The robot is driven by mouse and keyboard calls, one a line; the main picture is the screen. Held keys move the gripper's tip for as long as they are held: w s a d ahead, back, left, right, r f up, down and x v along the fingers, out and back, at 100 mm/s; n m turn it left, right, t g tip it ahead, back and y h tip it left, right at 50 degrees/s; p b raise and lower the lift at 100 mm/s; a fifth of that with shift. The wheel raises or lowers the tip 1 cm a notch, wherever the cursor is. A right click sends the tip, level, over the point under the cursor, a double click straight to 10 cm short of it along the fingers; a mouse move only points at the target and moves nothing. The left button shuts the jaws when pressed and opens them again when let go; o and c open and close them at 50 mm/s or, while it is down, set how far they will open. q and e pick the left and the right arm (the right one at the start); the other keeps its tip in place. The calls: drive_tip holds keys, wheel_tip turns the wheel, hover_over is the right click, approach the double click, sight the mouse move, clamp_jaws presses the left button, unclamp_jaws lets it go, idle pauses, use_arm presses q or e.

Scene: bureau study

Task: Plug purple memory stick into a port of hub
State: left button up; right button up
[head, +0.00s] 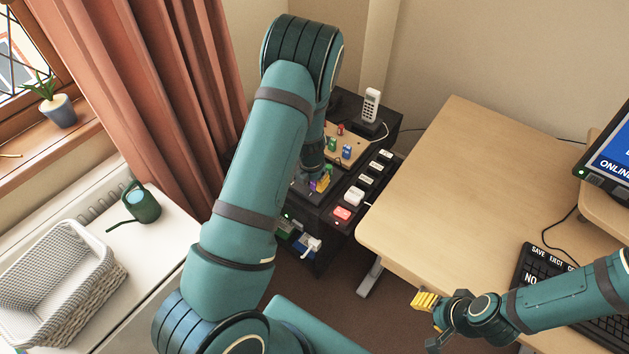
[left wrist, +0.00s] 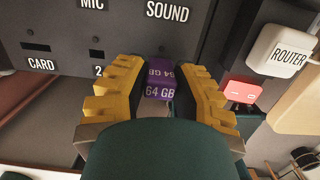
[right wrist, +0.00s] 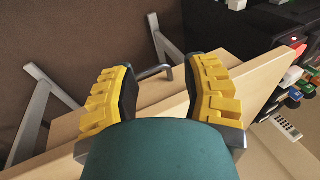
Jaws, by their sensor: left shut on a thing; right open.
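The purple memory stick (left wrist: 158,84), marked 64 GB, is between the yellow fingers of my left gripper (left wrist: 158,75), which is shut on it. A dark panel (left wrist: 118,48) with slots and the words CARD, MIC and SOUND lies just beyond the stick and seems to be the hub. The far end of the stick is hidden, so I cannot tell whether it touches a port. In the head view my left gripper (head: 322,180) is low over the dark unit, largely covered by my arm. My right gripper (head: 426,302) is open and empty beside the desk; it also shows in the right wrist view (right wrist: 160,75).
A power strip (head: 362,186) with white plugs and a red switch (head: 343,213) runs right of the hub. A wooden board (head: 350,145) with coloured sticks and a phone (head: 371,105) are behind. The desk (head: 460,190) stands right, its left half bare.

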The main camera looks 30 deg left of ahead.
use_arm(q)
drive_tip(key=shift+f, duration=0.3)
idle(0.5)
drive_tip(key=o, duration=0.9)
drive_tip(key=r, duration=0.4)
drive_tip(key=s+r, duration=0.1)
drive_tip(key=r, duration=0.7)
drive_tip(key=shift+s, duration=0.25)
